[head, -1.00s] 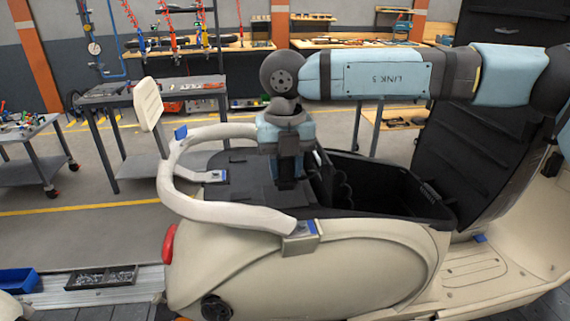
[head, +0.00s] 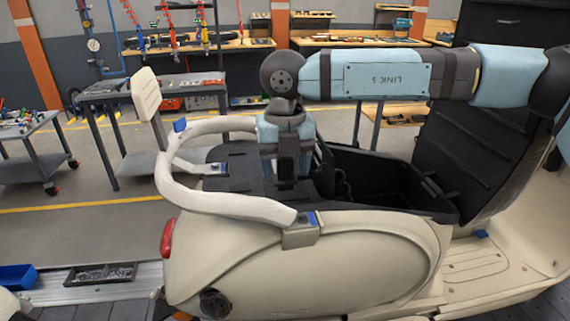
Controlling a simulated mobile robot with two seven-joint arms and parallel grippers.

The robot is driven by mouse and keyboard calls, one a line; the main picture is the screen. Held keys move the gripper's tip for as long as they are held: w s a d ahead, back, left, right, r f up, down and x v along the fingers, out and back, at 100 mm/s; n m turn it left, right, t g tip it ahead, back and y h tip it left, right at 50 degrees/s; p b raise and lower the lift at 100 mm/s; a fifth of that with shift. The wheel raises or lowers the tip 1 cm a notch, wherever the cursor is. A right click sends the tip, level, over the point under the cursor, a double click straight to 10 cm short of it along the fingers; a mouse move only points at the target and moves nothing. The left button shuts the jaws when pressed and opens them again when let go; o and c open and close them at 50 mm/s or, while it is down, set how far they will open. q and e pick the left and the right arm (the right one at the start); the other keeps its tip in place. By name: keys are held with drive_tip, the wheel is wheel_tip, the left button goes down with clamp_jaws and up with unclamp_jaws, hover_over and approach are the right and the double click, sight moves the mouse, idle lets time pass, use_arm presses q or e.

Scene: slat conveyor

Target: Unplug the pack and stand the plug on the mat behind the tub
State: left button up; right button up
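The scooter's open black tub (head: 432,208) sits in the cream body, its inside dark. Behind it, toward the tail, lies a flat dark surface (head: 232,178), which looks like the mat. My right gripper (head: 288,180) points down over the front part of this surface, by the tub's rear edge. Its fingers are dark against dark, so I cannot tell whether they are open or hold anything. A dark curved shape (head: 342,185), perhaps a cable, shows in the tub's rear end. I cannot make out the plug or the pack. My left gripper is out of view.
A pale grab rail (head: 215,203) curves around the rear of the dark surface, with metal brackets at its ends. A black upright panel (head: 470,150) stands in front of the tub. Workbenches and a grey cart (head: 38,140) stand in the background.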

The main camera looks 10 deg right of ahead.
use_arm(q)
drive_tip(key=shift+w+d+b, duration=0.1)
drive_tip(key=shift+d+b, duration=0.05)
drive_tip(key=shift+b, duration=0.25)
use_arm(e)
wheel_tip(320, 180, up, 14)
drive_tip(key=shift+s+f, duration=0.1)
drive_tip(key=shift+f, duration=0.05)
